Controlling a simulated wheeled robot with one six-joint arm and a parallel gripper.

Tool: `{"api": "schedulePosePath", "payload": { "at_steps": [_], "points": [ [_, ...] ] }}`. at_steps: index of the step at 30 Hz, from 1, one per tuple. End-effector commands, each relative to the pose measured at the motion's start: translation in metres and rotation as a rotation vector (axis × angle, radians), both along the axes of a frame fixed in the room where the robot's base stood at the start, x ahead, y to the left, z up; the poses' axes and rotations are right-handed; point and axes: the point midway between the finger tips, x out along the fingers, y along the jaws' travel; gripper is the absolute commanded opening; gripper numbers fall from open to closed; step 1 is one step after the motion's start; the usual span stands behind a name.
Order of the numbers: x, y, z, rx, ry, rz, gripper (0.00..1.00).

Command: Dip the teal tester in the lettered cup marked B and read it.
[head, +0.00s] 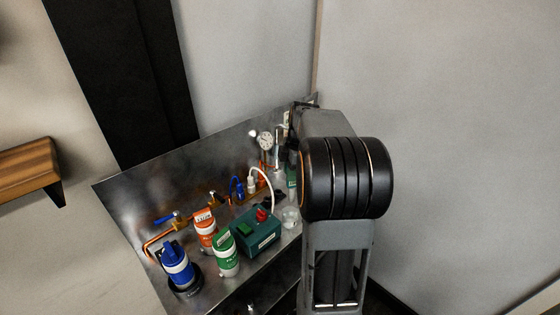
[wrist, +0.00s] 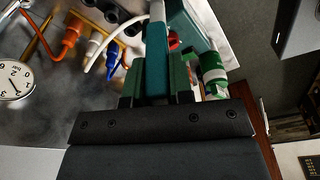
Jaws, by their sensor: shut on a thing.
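My gripper (wrist: 157,74) is shut on the teal tester (wrist: 157,50) in the wrist view. The tester is a flat teal bar between the two finger pads, with a pale end pointing away from the gripper. A small clear cup (head: 290,217) stands to the right of the teal box on the metal counter. No letter on it can be read, so I cannot tell whether it is cup B.
The metal counter (head: 125,195) carries a blue canister (head: 178,268), an orange one (head: 206,230), a green one (head: 225,255) and a teal box (head: 257,236) with a red knob. A dial gauge (wrist: 14,80) and hoses crowd the back. A wall rises behind.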

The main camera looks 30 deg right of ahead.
Motion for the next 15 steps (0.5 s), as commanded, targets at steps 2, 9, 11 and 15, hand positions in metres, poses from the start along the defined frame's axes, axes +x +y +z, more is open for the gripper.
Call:
{"api": "schedulePosePath", "payload": {
  "at_steps": [2, 9, 11, 15],
  "points": [
    [0.0, 0.0, -0.001, 0.0, 0.0, 0.0, 0.0],
    [0.0, 0.001, -0.007, 0.0, 0.0, 0.002, 0.0],
    [0.0, 0.001, -0.01, 0.0, 0.001, 0.002, 0.0],
    [0.0, 0.001, -0.018, 0.0, 0.001, 0.001, 0.0]
  ]
}}
